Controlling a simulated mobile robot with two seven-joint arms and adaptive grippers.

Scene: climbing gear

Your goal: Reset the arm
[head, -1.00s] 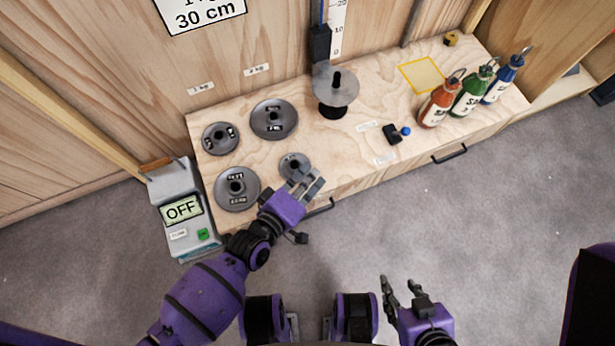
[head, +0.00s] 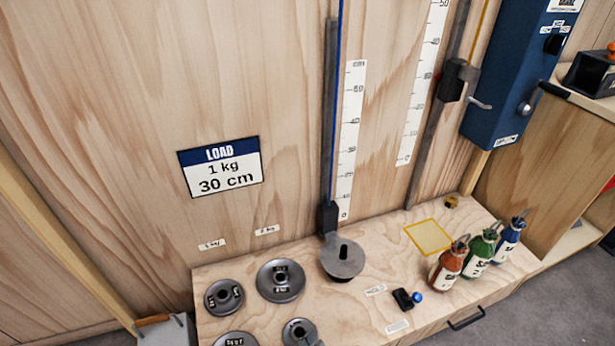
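Neither of my arms nor grippers can be made out in the head view now; the picture ends below the bench top. A dark carriage (head: 328,218) sits low on the left vertical rail, near the 0 mark of a white scale (head: 350,140). A sign (head: 220,166) reads LOAD, 1 kg, 30 cm.
Several grey weight discs, such as this one (head: 280,280), lie at the bench's left. Red (head: 447,265), green (head: 480,252) and blue (head: 508,240) bottles stand at the right. A yellow-outlined square (head: 428,237) is bare. A blue box (head: 515,75) hangs upper right.

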